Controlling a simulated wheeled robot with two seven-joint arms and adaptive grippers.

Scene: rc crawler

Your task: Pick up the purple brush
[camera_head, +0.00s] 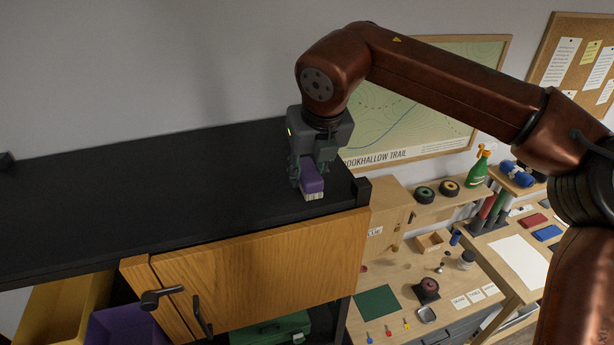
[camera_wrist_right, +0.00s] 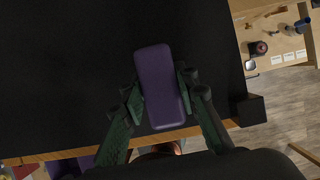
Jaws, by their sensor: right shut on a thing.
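The purple brush (camera_head: 311,178) is at the right end of the black shelf top, with its pale bristles facing down toward the front. My right gripper (camera_head: 313,172) comes down over it from above and is shut on it. In the right wrist view, the purple back of the brush (camera_wrist_right: 161,86) lies between the two green-and-black fingers of my right gripper (camera_wrist_right: 161,97). Whether the brush still touches the black surface is hard to tell. My left gripper is in neither view.
A small black corner post (camera_head: 362,190) stands close to the right of the brush. Below are a wooden door (camera_head: 265,272), yellow (camera_head: 62,312) and purple bins. A workbench (camera_head: 400,275) with tools lies lower right.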

